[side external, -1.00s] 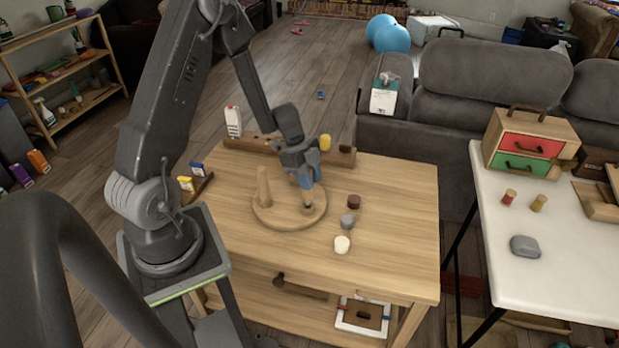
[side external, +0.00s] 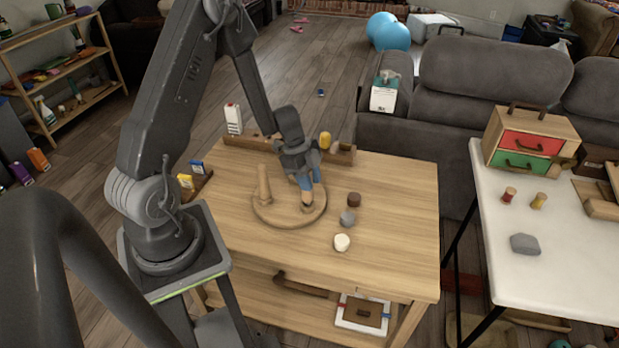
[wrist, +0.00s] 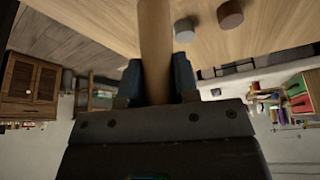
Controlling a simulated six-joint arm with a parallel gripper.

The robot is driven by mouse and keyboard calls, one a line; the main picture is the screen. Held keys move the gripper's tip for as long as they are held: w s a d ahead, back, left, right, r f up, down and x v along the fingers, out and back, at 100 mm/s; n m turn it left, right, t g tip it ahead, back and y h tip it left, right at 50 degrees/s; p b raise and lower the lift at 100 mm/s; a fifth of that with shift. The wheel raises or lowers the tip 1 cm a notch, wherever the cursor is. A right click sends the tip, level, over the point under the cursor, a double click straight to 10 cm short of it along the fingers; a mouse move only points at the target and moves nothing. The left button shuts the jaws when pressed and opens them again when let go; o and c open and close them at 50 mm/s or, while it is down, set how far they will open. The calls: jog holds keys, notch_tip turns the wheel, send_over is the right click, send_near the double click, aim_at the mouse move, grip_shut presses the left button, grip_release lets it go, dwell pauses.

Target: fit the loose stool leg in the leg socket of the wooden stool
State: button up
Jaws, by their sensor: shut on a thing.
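The wooden stool's round seat (side external: 272,216) lies flat on the wooden table, with one leg (side external: 264,184) standing up from its left part. My gripper (side external: 306,184) is over the right part of the seat, its blue fingers pointing down. It is shut on the loose stool leg (wrist: 155,35), which runs between the fingers (wrist: 157,74) in the wrist view. In the side view only the low end of the loose leg (side external: 307,205) shows, at the seat's right part. The leg socket is hidden there, and I cannot tell whether the leg's end is inside it.
A brown piece (side external: 354,199), a grey piece (side external: 347,217) and a white piece (side external: 342,242) stand just right of the seat. A wooden rail (side external: 342,155) lies along the table's back. Small yellow and blue boxes stand at the left. The table front is clear.

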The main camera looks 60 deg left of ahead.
jog(key=shift+f, duration=0.65)
jog(key=o, duration=0.9)
jog(key=shift+o, duration=0.2)
jog(key=shift+r, duration=0.1)
jog(key=v, duration=1.3)
jog(key=s+d+r+n+y, duration=0.25)
jog(key=d+r+n, duration=0.25)
jog(key=d+r, duration=0.6)
jog(key=s+d+r+n+t+y, duration=0.1)
jog(key=s+d+r+n+t, duration=0.2)
jog(key=s+d+r+n, duration=0.3)
jog(key=s+d+n, duration=0.2)
jog(key=s, duration=0.2)
jog(key=shift+s+d+r+t+y, duration=0.25)
jog(key=shift+s+t+y, duration=0.05)
jog(key=shift+s+y, duration=0.1)
